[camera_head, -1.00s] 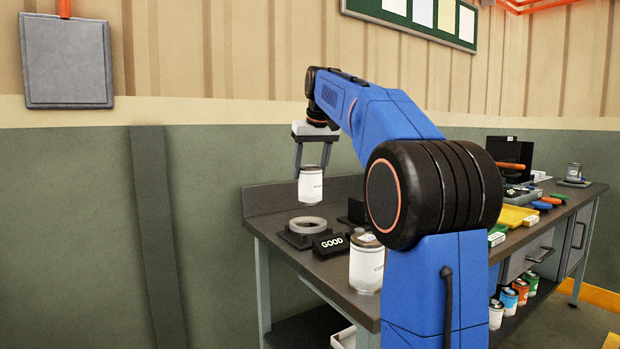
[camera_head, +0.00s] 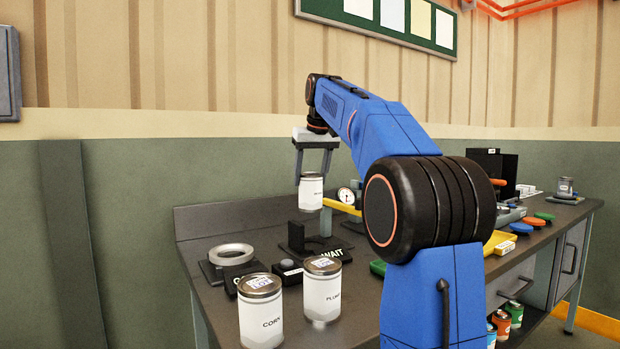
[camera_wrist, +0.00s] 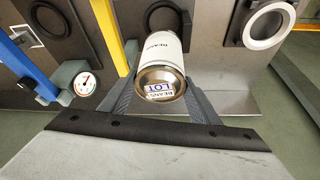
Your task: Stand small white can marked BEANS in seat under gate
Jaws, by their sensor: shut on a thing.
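My gripper (camera_head: 312,178) is shut on a small white can (camera_head: 311,196) and holds it upright above the bench. A yellow bar (camera_head: 341,207), perhaps the gate, lies to the right of the can, by a gauge. It also shows in the wrist view (camera_wrist: 108,35), left of the can. A dark seat (camera_head: 297,238) is behind the WAIT sign. Another dark ring seat (camera_wrist: 47,18) is left of the yellow bar. I cannot tell which is under the gate.
A pale ring seat (camera_head: 231,254) is at the left end of the bench (camera_head: 205,222). Two white cans, CORN (camera_head: 262,312) and one perhaps marked PLUMS (camera_head: 322,290), stand in front. The gauge (camera_head: 346,195) stands by the yellow bar. A blue bar (camera_wrist: 40,65) is also near.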

